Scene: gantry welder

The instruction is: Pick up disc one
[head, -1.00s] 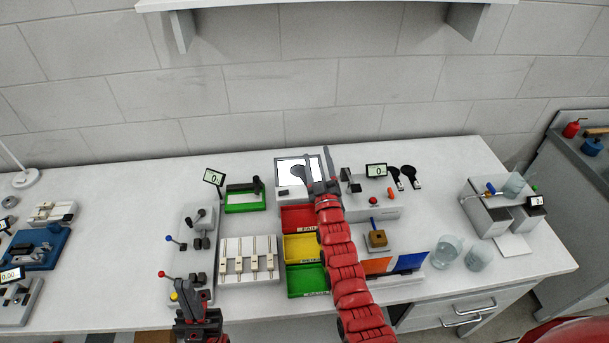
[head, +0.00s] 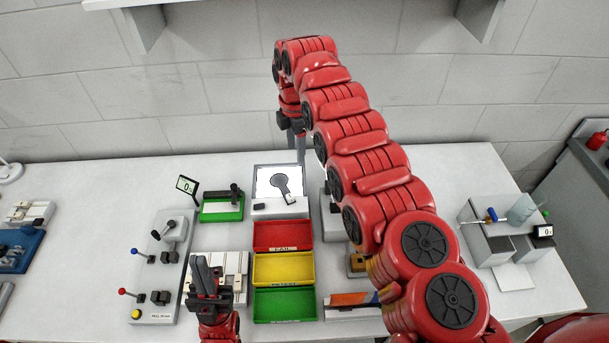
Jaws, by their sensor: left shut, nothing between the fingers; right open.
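A dark grey round disc (head: 279,181) with a short handle and a pale tag at its end lies on the bright white panel of a light box (head: 262,208). I cannot tell from any marking whether it is disc one. My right gripper (head: 296,158) is open and empty, fingers pointing down, above the back right part of the light box and apart from the disc.
Red (head: 283,234), yellow (head: 300,268) and green (head: 285,304) bins stand in front of the light box. A lever panel (head: 160,270) and a green-based device (head: 222,208) are to the left. My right arm hides much of the bench's right half.

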